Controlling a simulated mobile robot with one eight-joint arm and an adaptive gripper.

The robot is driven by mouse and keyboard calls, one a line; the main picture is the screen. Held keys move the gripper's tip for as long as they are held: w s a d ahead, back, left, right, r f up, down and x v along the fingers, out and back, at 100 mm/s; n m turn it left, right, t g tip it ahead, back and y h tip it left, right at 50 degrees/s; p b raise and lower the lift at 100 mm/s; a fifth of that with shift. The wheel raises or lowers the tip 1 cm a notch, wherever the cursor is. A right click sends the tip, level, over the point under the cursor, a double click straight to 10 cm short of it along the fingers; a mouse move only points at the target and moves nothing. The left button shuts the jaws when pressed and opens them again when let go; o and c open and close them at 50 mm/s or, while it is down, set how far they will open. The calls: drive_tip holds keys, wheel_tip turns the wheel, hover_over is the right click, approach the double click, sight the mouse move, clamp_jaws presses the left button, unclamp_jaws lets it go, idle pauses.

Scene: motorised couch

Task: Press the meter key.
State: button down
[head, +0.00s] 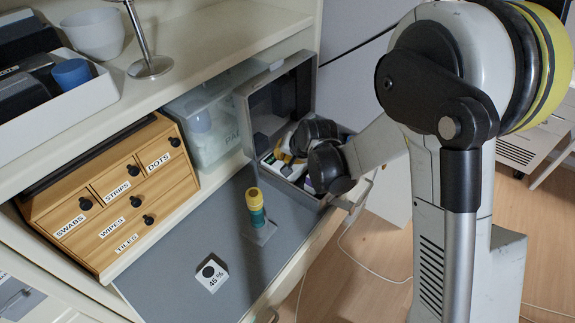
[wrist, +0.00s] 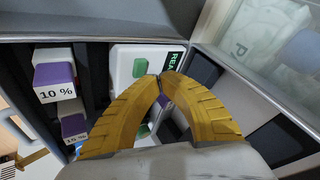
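The meter (wrist: 125,60) is a white block with a dark display, partly readable as "REA", in the wrist view. A green key (wrist: 140,67) stands on its face. A second green piece (wrist: 143,130) shows lower down, partly hidden by my fingers. My gripper (wrist: 160,76) has its yellow fingertips together with nothing between them. The tips overlap the meter in the picture, just right of the upper green key; I cannot tell whether they touch the meter. In the head view my gripper (head: 285,157) reaches into the open grey case (head: 262,115), and my wrist hides much of its inside.
Blocks with purple tops, one marked "10 %" (wrist: 55,82), stand left of the meter. The case walls are close around my gripper. A wooden drawer box (head: 115,200) is left.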

drive_tip(key=shift+r+p, duration=1.7)
drive_tip(key=shift+r, duration=1.2)
